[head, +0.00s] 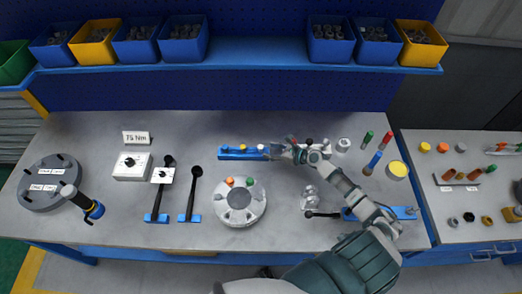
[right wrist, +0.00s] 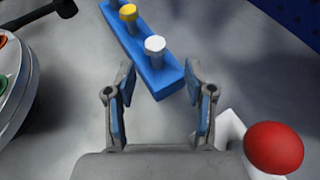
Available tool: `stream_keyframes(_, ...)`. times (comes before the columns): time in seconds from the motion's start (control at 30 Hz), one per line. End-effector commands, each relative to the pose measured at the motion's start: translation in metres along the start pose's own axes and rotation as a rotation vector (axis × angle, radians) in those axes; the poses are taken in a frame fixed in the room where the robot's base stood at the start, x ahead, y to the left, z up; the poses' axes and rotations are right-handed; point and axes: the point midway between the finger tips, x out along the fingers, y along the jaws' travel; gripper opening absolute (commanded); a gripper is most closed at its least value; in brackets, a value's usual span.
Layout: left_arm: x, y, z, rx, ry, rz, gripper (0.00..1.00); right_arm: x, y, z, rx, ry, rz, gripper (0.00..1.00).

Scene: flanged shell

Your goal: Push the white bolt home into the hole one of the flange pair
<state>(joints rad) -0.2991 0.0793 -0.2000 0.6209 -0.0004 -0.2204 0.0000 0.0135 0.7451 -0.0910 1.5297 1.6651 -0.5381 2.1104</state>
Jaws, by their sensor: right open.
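The white bolt (right wrist: 155,45) stands upright in the end of a blue rack (right wrist: 163,76), next to a yellow bolt (right wrist: 128,12). The rack (head: 236,154) lies at the middle of the bench in the head view. My right gripper (right wrist: 160,80) is open and empty, its fingers pointing at the white bolt's end of the rack. In the head view my right gripper (head: 272,150) is at the rack's right end. The round grey flanged shell (head: 240,213) sits nearer, with an orange bolt (head: 229,182) and a green bolt (head: 250,182) in its top. My left gripper is not in view.
A red knob (right wrist: 273,147) stands close to the right of my right gripper. A grey disc (head: 45,185) is at the far left. Colored cylinders (head: 373,162) stand at right. Bare bench lies between rack and shell.

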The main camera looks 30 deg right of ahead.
Motion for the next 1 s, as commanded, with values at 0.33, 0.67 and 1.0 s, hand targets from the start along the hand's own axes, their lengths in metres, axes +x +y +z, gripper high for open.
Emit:
stream_keyframes(0.33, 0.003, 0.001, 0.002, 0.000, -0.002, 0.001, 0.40, 0.043, -0.002, 0.002, 0.000, -0.001, 0.000, 0.54)
stream_keyframes(0.67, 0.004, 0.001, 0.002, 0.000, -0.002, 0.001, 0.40, 0.056, -0.002, 0.001, 0.000, 0.000, 0.001, 0.54)
stream_keyframes(1.0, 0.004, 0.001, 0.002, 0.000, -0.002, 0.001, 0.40, 0.056, -0.002, 0.001, -0.001, 0.001, 0.001, 0.00)
